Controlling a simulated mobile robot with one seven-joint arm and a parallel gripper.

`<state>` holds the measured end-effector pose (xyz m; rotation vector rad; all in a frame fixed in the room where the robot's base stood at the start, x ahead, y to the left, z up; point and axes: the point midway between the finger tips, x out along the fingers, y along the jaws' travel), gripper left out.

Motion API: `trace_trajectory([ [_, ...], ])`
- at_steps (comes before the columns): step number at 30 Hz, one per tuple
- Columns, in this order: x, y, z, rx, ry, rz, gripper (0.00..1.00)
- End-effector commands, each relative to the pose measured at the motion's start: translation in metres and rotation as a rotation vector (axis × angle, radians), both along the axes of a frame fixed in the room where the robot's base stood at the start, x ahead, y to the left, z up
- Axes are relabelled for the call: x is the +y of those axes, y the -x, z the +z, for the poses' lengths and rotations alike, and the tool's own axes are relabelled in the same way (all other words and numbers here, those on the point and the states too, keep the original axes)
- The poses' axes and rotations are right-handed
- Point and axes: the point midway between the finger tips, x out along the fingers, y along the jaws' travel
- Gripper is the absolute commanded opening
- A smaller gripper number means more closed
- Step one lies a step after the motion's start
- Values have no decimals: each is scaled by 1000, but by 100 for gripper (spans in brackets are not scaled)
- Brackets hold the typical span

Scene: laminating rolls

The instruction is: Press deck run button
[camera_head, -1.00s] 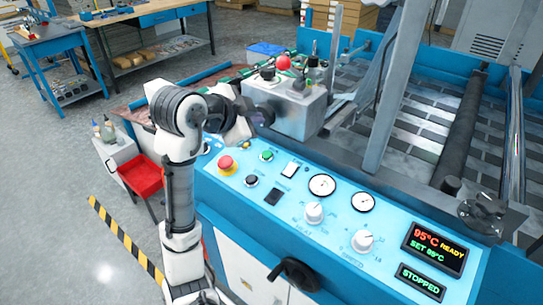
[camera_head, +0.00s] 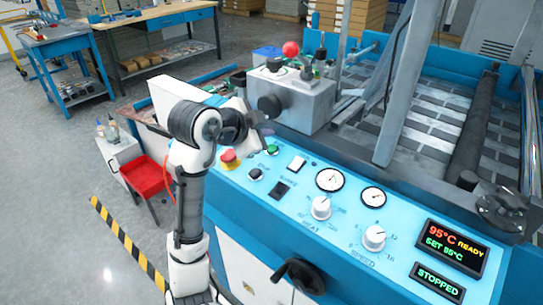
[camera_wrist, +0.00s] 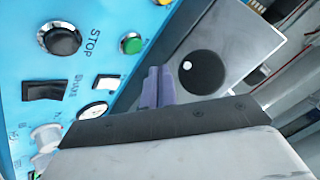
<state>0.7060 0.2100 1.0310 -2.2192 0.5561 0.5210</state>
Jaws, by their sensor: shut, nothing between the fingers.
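The green button (camera_head: 272,150), likely the run button, is on the blue control panel (camera_head: 285,215) near its upper left. It also shows in the wrist view (camera_wrist: 131,44), standing clear of my fingers; its label cannot be read. A black button (camera_wrist: 60,40) marked STOP sits beside it, and also shows in the head view (camera_head: 255,174). My gripper (camera_wrist: 155,88) is shut and empty, with its purple-grey fingertips close to the green button in the picture. Contact is not visible. In the head view my gripper (camera_head: 262,128) is mostly hidden by my wrist.
A red emergency stop (camera_head: 230,158) is left of the buttons. A grey box with a black knob (camera_head: 270,105) rises close behind the green button. The display (camera_head: 452,245) reads 95°C READY; the one below (camera_head: 437,282) reads STOPPED. A rocker switch (camera_wrist: 46,90) is nearby.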

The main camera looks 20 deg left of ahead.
Motion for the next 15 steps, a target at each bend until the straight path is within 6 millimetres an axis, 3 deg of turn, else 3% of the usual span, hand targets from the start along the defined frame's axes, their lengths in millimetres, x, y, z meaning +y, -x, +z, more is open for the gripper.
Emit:
trace_trajectory([
  [1,-1,-2,-12,0,1,-1,0],
  [4,-2,-4,-21,-1,1,-1,0],
  [15,-2,-5,-24,-1,0,0,0],
])
